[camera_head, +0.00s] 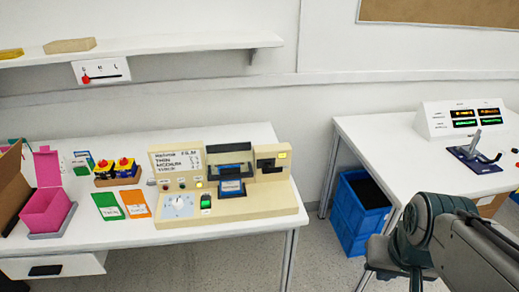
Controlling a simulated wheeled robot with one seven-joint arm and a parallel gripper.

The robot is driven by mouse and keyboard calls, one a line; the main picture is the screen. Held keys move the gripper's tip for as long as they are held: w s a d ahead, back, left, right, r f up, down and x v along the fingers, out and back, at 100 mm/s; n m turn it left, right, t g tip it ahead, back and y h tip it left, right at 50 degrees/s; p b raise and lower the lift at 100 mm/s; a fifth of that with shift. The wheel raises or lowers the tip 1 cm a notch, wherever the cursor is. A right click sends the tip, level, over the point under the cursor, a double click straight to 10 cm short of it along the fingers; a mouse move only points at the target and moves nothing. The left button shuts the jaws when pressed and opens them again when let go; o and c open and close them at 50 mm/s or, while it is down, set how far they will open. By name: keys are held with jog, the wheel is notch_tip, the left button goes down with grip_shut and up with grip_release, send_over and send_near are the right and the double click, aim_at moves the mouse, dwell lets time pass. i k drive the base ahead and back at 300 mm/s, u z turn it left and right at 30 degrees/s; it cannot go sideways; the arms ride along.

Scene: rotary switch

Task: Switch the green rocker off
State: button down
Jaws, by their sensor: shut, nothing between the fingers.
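The green rocker (206,201) is a small green piece in a black housing on the front deck of a beige machine (270,205). The machine stands on the left white table. The rocker is too small here to tell which side is pressed in. My arm comes in at the lower right, well away from the machine and in front of the right table. The fingers of my gripper cannot be made out in this view. Nothing of mine touches or covers the rocker.
A white dial (178,206) sits left of the rocker, and a blue-framed part (230,187) behind it. Green (109,206) and orange (136,204) cards lie left of the machine. A blue crate (358,212) stands on the floor between the tables. A shelf (140,45) runs above.

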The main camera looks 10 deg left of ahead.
aim_at(205, 203)
jog(key=u, duration=1.4)
